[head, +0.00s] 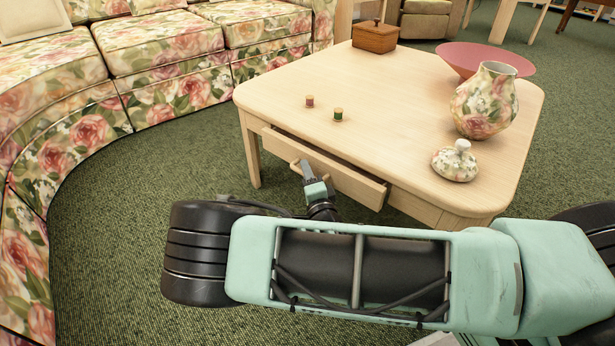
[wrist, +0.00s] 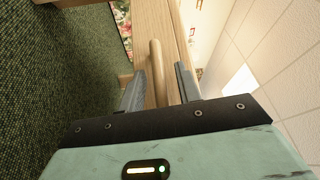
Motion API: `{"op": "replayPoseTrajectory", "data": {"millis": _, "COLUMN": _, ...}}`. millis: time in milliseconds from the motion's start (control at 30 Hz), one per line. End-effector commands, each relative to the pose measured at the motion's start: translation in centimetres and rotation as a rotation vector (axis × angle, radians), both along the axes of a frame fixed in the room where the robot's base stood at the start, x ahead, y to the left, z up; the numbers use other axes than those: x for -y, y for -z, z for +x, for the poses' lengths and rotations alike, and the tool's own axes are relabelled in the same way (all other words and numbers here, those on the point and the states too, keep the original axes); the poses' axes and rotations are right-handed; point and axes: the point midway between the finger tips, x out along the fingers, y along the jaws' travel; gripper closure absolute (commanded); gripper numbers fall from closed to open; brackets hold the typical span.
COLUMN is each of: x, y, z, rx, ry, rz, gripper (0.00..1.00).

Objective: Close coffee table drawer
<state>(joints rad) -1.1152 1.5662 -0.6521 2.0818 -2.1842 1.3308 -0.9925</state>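The pale wooden coffee table (head: 400,100) stands in the middle of the head view. Its drawer (head: 355,185) sticks out part way from the near side. My gripper (head: 303,168) is at the drawer front, by the handle (head: 294,166). In the wrist view the rod-like handle (wrist: 157,72) lies between the two fingers of my gripper (wrist: 160,82), with a gap visible on both sides. The fingers are open. My arm hides part of the space below the drawer.
On the table are a floral vase (head: 484,100), its lid (head: 455,162), a pink bowl (head: 487,60), a wooden box (head: 375,37) and two thread spools (head: 338,115). A floral sofa (head: 160,60) curves around the left and back. Green carpet (head: 120,210) is clear between.

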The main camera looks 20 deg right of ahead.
Motion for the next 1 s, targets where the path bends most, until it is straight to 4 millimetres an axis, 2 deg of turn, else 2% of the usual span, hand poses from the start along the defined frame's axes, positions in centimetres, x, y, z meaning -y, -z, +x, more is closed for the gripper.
{"op": "replayPoseTrajectory", "data": {"millis": 100, "x": 0.0, "y": 0.0, "z": 0.0, "rx": 0.0, "ry": 0.0, "rz": 0.0, "gripper": 0.66}}
{"op": "replayPoseTrajectory", "data": {"millis": 133, "x": 0.0, "y": 0.0, "z": 0.0, "rx": 0.0, "ry": 0.0, "rz": 0.0, "gripper": 0.72}}
{"op": "replayPoseTrajectory", "data": {"millis": 233, "x": 0.0, "y": 0.0, "z": 0.0, "rx": 0.0, "ry": 0.0, "rz": 0.0, "gripper": 1.0}}
{"op": "replayPoseTrajectory", "data": {"millis": 433, "x": 0.2, "y": -0.1, "z": 0.1, "rx": -0.001, "ry": 0.001, "rz": -0.001, "gripper": 1.0}}
{"op": "replayPoseTrajectory", "data": {"millis": 733, "x": 3.6, "y": -0.3, "z": 2.0, "rx": -0.003, "ry": 0.002, "rz": -0.001, "gripper": 1.0}}
{"op": "replayPoseTrajectory", "data": {"millis": 1000, "x": 4.1, "y": 0.1, "z": 2.3, "rx": -0.001, "ry": 0.003, "rz": 0.0, "gripper": 1.0}}
